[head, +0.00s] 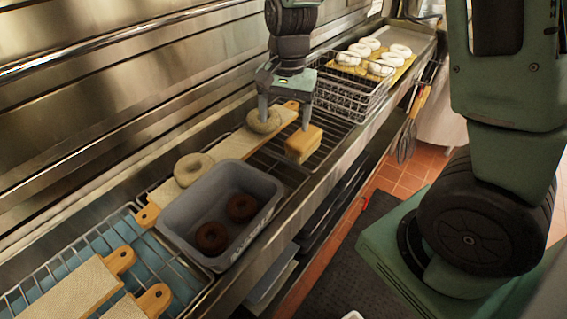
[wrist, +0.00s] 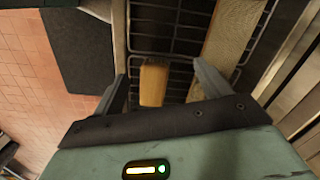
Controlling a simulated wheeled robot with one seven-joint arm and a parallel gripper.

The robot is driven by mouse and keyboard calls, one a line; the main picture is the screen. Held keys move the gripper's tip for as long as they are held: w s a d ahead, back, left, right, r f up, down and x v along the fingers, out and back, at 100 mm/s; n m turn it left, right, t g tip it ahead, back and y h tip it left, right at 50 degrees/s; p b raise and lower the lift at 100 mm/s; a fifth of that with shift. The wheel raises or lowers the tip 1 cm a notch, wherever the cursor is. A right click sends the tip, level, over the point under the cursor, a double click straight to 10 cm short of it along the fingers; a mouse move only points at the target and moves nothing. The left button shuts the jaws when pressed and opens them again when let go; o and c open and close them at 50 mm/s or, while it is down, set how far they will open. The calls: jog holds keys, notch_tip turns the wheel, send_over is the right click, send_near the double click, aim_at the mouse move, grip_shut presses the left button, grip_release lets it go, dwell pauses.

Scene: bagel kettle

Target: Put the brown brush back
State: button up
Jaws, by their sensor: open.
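The brush (head: 303,145) is a tan-brown block with a paler lower part, resting on the wire rack beside the long board. In the wrist view the brush (wrist: 153,84) lies between my two fingers, nearer the left one, with its long side running roughly along them. My gripper (head: 285,122) is open and empty, pointing down. It also shows in the wrist view (wrist: 158,76). In the head view its right fingertip overlaps the brush's top and its left fingertip overlaps a bagel on the board. I cannot tell whether either touches.
A long board (head: 232,145) with pale bagels lies behind the brush. A grey bin (head: 178,215) holding two dark bagels stands at left. The counter edge drops to the tiled floor (head: 405,170).

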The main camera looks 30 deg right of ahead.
jog(key=s+a+r+n, duration=0.1)
jog(key=s+a+n, duration=0.7)
jog(key=s+n, duration=0.1)
jog(key=s+a+r+n, duration=0.2)
jog(key=s+a+n, duration=0.6)
jog(key=s, duration=0.4)
jog(key=shift+s+a+r+n, duration=0.2)
jog(key=shift+s+r+n, duration=0.1)
jog(key=shift+n, duration=0.1)
